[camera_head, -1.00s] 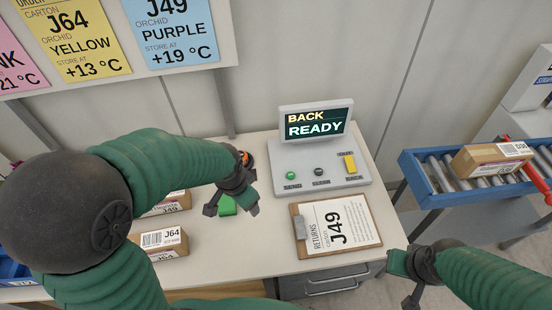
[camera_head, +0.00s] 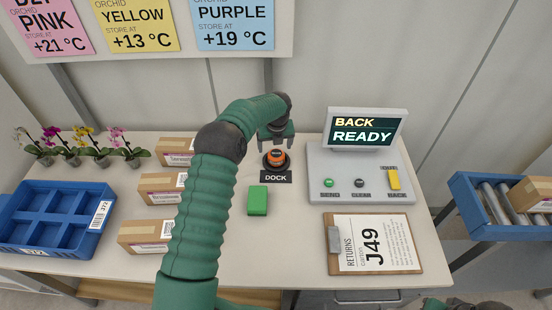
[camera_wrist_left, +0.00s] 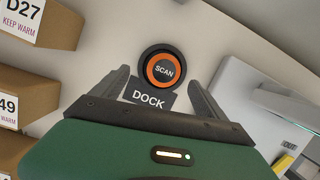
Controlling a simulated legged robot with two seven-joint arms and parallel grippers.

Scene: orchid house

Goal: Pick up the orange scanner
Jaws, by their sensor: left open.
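The orange scanner (camera_head: 276,157) stands upright on its round dark dock, behind a black label (camera_head: 276,177) reading DOCK. In the left wrist view the scanner (camera_wrist_left: 163,69) shows from above as an orange ring around a dark SCAN face. My left gripper (camera_head: 276,140) is open and empty just above and behind the scanner in the head view. In the left wrist view its two fingers (camera_wrist_left: 158,85) stand apart, with the scanner centred just beyond their tips. My right gripper is barely at the bottom edge of the head view, and its jaws do not show clearly.
A green block (camera_head: 257,200) lies in front of the dock. Several cartons (camera_head: 150,232) stand to the left, with a blue crate (camera_head: 98,243) and potted orchids (camera_head: 95,153) beyond. A console (camera_head: 365,180) reading BACK READY and a clipboard (camera_head: 332,262) are to the right.

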